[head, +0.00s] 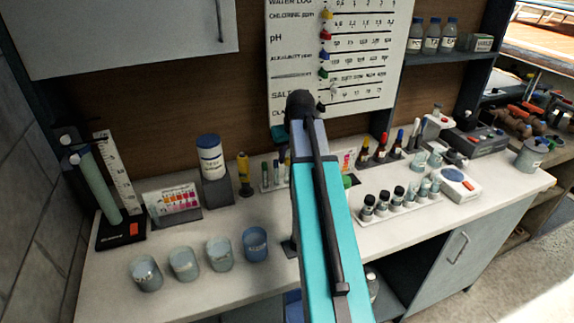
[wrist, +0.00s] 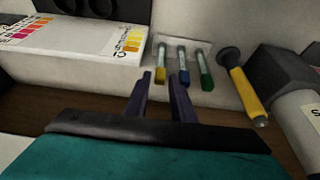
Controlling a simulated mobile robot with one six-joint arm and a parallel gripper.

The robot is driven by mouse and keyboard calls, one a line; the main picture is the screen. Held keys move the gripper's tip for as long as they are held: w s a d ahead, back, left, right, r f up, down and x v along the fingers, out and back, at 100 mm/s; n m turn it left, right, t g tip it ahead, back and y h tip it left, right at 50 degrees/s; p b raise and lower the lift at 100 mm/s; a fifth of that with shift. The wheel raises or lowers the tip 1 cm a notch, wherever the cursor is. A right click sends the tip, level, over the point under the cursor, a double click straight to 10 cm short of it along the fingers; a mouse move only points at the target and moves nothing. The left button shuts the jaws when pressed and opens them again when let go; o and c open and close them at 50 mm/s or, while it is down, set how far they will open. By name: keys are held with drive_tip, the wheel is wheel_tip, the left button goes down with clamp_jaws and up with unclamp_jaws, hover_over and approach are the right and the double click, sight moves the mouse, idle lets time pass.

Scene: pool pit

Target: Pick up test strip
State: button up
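Three slim pale sticks with coloured ends, a yellow one (wrist: 161,62), a blue one (wrist: 183,66) and a green one (wrist: 205,68), stand in a small clear rack (wrist: 200,46); I cannot tell for sure which is the test strip. In the head view the slim sticks (head: 276,172) show just left of my arm.
A yellow-handled tool (wrist: 246,92) and a white bottle (head: 210,160) stand beside the rack. A colour chart stand (wrist: 88,40) is on its other side. Several cups (head: 219,254) line the counter's front. A bottle rack (head: 400,204) stands right of my arm.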

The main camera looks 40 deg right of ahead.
sight(288, 166)
clamp_jaws()
wheel_tip(288, 166, up, 18)
drive_tip(key=b, duration=0.3)
idle(0.8)
idle(0.7)
